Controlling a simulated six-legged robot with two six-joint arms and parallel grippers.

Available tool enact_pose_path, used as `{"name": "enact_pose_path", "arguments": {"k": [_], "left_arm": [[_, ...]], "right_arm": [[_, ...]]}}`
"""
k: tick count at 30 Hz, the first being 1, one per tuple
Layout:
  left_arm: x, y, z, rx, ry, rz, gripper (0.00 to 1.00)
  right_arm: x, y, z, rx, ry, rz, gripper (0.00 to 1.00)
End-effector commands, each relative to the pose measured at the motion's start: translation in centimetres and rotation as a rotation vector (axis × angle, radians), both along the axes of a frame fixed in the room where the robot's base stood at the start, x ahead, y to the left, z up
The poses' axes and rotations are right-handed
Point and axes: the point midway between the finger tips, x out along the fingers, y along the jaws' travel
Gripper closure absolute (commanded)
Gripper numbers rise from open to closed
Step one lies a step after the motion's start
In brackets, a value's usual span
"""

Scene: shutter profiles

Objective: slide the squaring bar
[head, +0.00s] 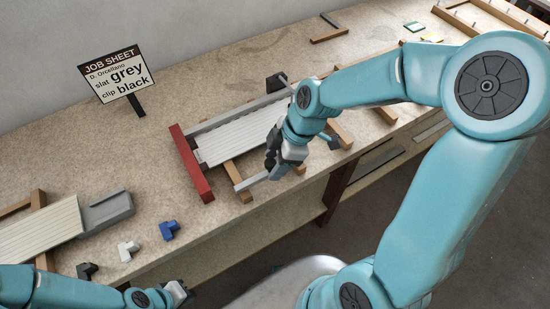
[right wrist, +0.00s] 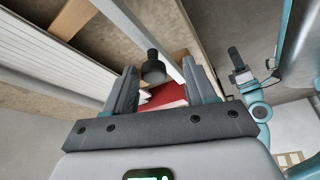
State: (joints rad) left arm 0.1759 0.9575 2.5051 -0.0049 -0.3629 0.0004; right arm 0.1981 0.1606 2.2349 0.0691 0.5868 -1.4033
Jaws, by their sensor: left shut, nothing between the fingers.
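A red bar (head: 192,163) lies across the left end of a frame of grey rails holding pale slats (head: 238,135). A black block (head: 276,82) stands at the frame's back edge. I cannot tell which part is the squaring bar. My right gripper (head: 272,162) is over the front rail. In the right wrist view its fingers (right wrist: 160,90) are apart, with a black knob (right wrist: 152,68) seen between them; contact is not visible. Red also shows beyond the fingers (right wrist: 166,95). My right arm hides the frame's right part. My left gripper (head: 180,292) is shut and empty at the lower left.
White (head: 128,250), blue (head: 169,229) and black (head: 87,270) clips lie on the bench. A second slat assembly (head: 40,232) with a grey block (head: 106,211) is at left. The job sheet (head: 117,72) reads slat grey, clip black. Bench is clear around the sheet.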

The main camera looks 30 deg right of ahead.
Motion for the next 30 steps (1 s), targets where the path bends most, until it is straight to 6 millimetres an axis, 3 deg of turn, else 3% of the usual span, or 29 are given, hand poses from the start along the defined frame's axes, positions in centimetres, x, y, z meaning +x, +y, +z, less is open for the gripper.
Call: {"name": "enact_pose_path", "arguments": {"k": [8,21,30], "left_arm": [[0.0,0.0,-0.1,0.0,-0.001,0.0,1.0],[0.0,0.0,-0.5,0.0,0.0,0.0,1.0],[0.0,0.0,-0.6,0.0,0.0,0.0,1.0]], "right_arm": [[-0.1,-0.4,1.0,0.0,-0.005,-0.002,0.45],[-2.3,-4.2,10.9,0.0,-0.009,-0.003,0.45],[-3.1,-5.6,14.9,0.001,-0.005,-0.002,0.45]]}}
